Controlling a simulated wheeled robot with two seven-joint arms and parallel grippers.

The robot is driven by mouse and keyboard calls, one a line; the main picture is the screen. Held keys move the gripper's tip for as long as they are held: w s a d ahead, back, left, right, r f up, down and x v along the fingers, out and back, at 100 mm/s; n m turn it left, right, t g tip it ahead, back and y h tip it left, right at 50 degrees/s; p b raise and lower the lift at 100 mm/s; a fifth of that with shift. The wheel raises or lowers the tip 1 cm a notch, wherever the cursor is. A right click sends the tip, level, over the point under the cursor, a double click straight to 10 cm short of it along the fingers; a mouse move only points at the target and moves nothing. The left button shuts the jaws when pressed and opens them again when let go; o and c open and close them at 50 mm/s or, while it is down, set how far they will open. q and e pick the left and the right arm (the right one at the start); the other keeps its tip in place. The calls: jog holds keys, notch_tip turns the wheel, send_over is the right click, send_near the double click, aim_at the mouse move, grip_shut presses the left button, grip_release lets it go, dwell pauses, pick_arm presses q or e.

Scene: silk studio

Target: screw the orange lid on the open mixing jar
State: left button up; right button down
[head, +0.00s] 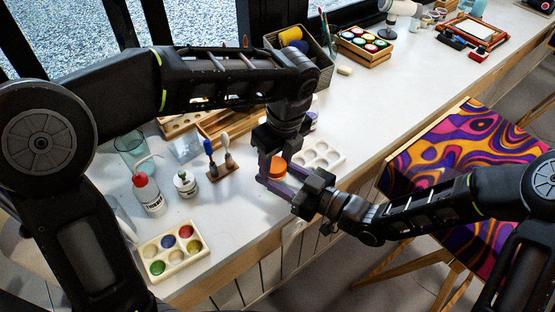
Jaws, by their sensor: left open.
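The orange lid (278,168) shows near the front edge of the white table, partly covered by my grippers. My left gripper (271,161) reaches down from above and is open at the lid; whether its fingers touch the lid cannot be told. My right gripper (281,181) comes in from the right, low and level, with its fingers on either side of the place just below the lid. The mixing jar cannot be made out; the grippers hide whatever is under the lid. Whether the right gripper is shut on something cannot be told.
A white palette (320,154) lies just right of the grippers. A brush stand (222,172), a small white jar (185,184) and a red-capped bottle (148,194) stand to the left. A paint tray (172,253) lies at the front left. A patterned stool (430,150) stands at right.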

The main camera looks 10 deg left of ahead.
pick_arm(q)
jog(key=shift+s+r, duration=0.15)
jog(key=shift+r, duration=0.4)
jog(key=shift+s+r, duration=0.15)
jog(key=shift+r, duration=0.4)
jog(key=shift+c, duration=0.3)
jog(key=shift+r, duration=0.15)
jog(key=c, duration=0.6)
jog(key=shift+c, duration=0.2)
jog(key=shift+s+d+r, duration=0.1)
jog(key=shift+d+r, duration=0.05)
jog(key=shift+r, duration=0.85)
jog(key=shift+s+d+r, duration=0.1)
jog(key=shift+r, duration=0.85)
jog(key=shift+c, duration=0.6)
jog(key=shift+o, duration=0.2)
